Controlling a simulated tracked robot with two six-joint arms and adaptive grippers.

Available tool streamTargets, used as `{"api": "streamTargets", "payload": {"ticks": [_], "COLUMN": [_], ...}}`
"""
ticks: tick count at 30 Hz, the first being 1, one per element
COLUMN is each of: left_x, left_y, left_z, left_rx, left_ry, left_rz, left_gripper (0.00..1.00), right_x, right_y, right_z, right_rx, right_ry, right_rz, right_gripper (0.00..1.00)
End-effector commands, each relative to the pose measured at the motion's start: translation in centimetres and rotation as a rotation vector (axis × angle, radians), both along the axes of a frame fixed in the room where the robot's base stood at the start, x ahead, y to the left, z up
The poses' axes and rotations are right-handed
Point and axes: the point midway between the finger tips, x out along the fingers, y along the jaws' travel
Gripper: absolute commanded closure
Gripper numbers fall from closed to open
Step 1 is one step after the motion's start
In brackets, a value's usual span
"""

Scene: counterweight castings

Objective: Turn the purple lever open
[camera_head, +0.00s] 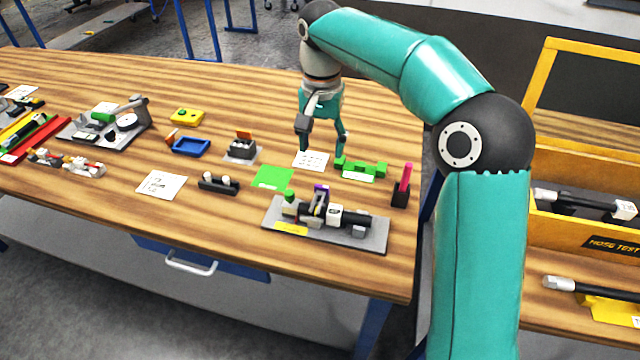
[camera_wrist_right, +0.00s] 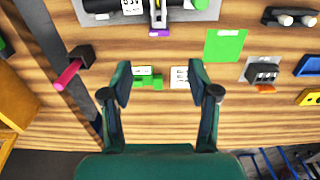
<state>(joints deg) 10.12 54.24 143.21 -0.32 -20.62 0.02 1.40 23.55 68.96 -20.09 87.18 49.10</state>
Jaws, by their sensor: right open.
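The purple lever (camera_head: 321,188) sits on top of a small valve assembly (camera_head: 334,216), fixed on a grey plate (camera_head: 370,240) near the front edge of the wooden table. In the right wrist view the purple lever (camera_wrist_right: 159,33) shows at the top, below the edge of the grey plate (camera_wrist_right: 182,15). My right gripper (camera_head: 323,143) is open and empty, pointing down over the table behind the assembly. In the wrist view its fingers (camera_wrist_right: 160,75) stand apart, either side of a green block and a white card. It is apart from the lever. My left gripper is not in view.
Close to the right gripper are a green block (camera_head: 361,168), a white card (camera_head: 311,160) and a pink rod in a black holder (camera_head: 400,196). A green square (camera_head: 272,177) and a black rack (camera_head: 219,184) lie left of the assembly. A yellow-framed station (camera_head: 570,225) stands at right.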

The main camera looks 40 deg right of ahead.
Motion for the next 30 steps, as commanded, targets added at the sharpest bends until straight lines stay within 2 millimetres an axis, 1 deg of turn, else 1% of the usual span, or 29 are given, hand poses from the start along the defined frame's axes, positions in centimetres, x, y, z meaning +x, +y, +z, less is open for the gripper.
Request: {"api": "streamTargets", "payload": {"ticks": [1,6,12,15,18,21,30], "left_x": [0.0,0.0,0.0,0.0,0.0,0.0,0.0], "left_y": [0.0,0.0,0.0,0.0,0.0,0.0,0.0], "left_z": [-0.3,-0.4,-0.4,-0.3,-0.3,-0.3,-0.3], "left_rx": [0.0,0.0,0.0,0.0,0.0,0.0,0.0], "left_ry": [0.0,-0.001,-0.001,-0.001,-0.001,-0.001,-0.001], "left_rz": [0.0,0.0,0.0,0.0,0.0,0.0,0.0], "left_gripper": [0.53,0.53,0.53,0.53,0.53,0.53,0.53], "right_x": [-0.1,-0.1,-0.1,0.0,0.0,0.0,0.0], "right_y": [0.0,0.0,0.0,0.0,0.0,0.0,0.0], "right_z": [-1.4,-5.1,-8.8,-10.2,-11.1,-11.6,-11.7], "right_rx": [0.0,0.0,0.0,0.0,0.0,0.0,0.001], "right_ry": [0.004,0.006,0.004,0.003,0.001,0.0,-0.001], "right_rz": [0.0,0.001,0.001,0.001,0.002,0.002,0.001], "right_gripper": [0.4,0.4,0.4,0.4,0.4,0.4,0.4]}}
